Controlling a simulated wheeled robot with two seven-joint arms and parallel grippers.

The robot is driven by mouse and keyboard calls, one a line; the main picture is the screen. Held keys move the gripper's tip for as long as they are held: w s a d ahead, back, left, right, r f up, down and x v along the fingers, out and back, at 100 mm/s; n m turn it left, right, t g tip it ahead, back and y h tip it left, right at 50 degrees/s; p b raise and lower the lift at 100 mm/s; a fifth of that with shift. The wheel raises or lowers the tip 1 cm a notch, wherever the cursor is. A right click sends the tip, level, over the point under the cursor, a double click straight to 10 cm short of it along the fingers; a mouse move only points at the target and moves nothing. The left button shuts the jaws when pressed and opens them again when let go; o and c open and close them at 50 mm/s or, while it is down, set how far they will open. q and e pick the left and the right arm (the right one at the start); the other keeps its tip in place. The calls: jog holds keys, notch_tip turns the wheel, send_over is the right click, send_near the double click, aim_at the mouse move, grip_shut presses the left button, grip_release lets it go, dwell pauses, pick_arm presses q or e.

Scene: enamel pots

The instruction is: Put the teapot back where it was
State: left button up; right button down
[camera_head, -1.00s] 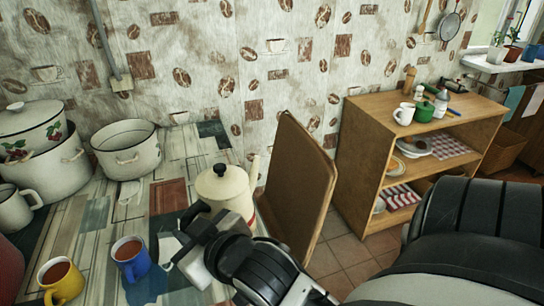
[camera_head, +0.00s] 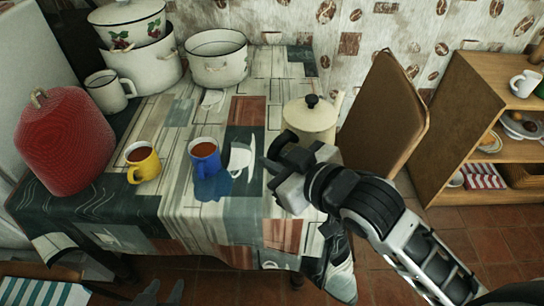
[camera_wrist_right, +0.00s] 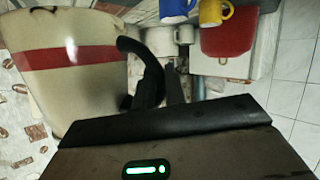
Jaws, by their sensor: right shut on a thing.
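The cream teapot (camera_head: 310,118) with a black lid knob and a spout to the right is at the right end of the table. In the right wrist view, the teapot (camera_wrist_right: 75,70) shows its red band and black handle. My right gripper (camera_head: 280,160) is shut on the teapot's handle. The gripper and wrist hide the teapot's lower part in the head view, so I cannot tell if its base touches the table. My left gripper (camera_head: 163,290) shows only as dark fingertips, spread apart, at the bottom edge, away from the teapot.
On the table (camera_head: 190,125) are a blue mug (camera_head: 205,165), a yellow mug (camera_head: 146,168), a red quilted cover (camera_head: 65,145), a white mug (camera_head: 107,94) and white enamel pots (camera_head: 218,62). A brown chair back (camera_head: 385,110) stands close right of the teapot.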

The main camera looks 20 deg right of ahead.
jog(key=shift+w+f+b, duration=0.55)
jog(key=shift+w+f, duration=5.25)
jog(key=shift+w, duration=0.15)
jog(key=c, duration=1.9)
grip_release()
jog(key=shift+s+f, duration=0.1)
jog(key=shift+f, duration=0.25)
jog(key=o, duration=0.4)
jog(key=shift+o, duration=0.2)
